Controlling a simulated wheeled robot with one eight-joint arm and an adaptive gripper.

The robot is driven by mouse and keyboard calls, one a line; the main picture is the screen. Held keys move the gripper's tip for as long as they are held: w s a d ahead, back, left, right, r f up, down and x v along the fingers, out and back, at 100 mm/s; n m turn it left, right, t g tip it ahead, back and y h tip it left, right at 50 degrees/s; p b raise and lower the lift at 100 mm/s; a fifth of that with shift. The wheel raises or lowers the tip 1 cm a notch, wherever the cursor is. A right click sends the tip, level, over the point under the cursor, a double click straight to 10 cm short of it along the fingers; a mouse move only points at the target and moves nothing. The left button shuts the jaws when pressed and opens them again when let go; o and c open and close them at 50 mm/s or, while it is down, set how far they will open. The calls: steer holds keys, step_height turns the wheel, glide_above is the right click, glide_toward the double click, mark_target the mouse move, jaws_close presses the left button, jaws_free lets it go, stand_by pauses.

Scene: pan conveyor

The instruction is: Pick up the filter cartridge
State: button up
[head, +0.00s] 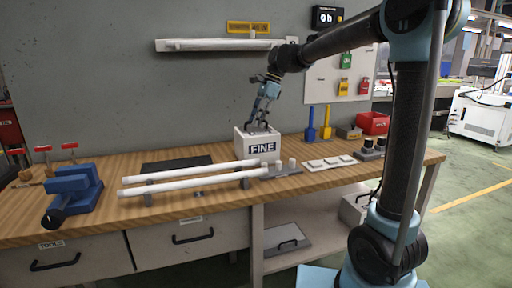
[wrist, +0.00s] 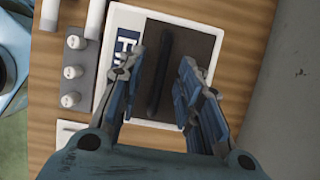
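A white box (head: 262,146) marked FINE stands on the wooden bench. In the wrist view the box (wrist: 128,22) shows a dark top or inside, with a narrow black bar (wrist: 160,75) running along its middle. I cannot tell whether this bar is the filter cartridge or part of the box. My gripper (head: 261,128) points down over the box. In the wrist view my gripper (wrist: 162,62) is open, with one finger on each side of the bar and gaps between. The fingertips' height above the bar is unclear.
Two long white tubes (head: 190,181) lie on supports left of the box on the bench (head: 110,165). A grey block with small white pegs (wrist: 72,72) stands beside the box. A blue vise (head: 72,190) is at left, a red bin (head: 373,123) at right. The wall is close behind.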

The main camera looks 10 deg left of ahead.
jaws_close()
steer(key=shift+r, duration=0.1)
stand_by(0.3)
